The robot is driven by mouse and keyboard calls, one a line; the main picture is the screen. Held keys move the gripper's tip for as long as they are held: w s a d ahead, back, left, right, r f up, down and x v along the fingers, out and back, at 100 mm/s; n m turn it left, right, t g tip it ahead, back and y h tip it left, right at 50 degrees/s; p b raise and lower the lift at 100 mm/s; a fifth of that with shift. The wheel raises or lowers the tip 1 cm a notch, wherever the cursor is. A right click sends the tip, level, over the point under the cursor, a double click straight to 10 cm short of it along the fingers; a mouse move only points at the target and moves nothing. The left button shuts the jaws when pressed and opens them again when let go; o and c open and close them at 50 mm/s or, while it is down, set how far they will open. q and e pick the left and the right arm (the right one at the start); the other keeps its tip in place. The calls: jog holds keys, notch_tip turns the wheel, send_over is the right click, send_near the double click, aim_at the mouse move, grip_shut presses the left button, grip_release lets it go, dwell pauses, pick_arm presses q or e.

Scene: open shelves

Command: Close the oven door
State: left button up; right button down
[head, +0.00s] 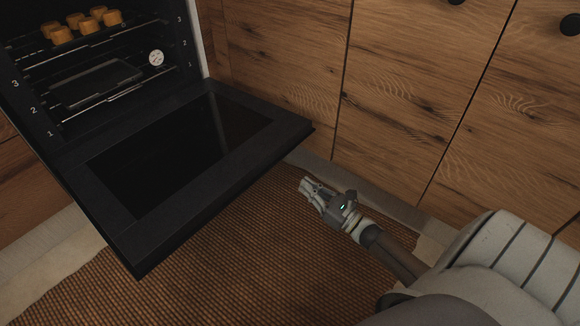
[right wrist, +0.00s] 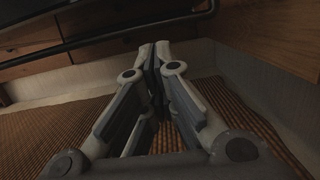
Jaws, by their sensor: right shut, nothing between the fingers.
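The black oven door (head: 225,175) hangs fully lowered, roughly level, in front of the open oven (head: 100,75) at the left of the head view. My right gripper (head: 304,184) is shut and empty. In the right wrist view the fingers (right wrist: 154,50) are together. A dark bar (right wrist: 130,38) and a dark edge cross above them there, seemingly the door's underside and handle. My left gripper does not show.
Wooden cabinet fronts (head: 400,100) stand close behind my gripper. A brown woven mat (head: 240,255) covers the floor.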

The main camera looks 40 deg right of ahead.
jog(key=w+a+r+b, duration=0.1)
jog(key=w+r+b, duration=0.2)
jog(key=w+r, duration=0.2)
jog(key=shift+x, duration=0.85)
jog(key=shift+a, duration=0.2)
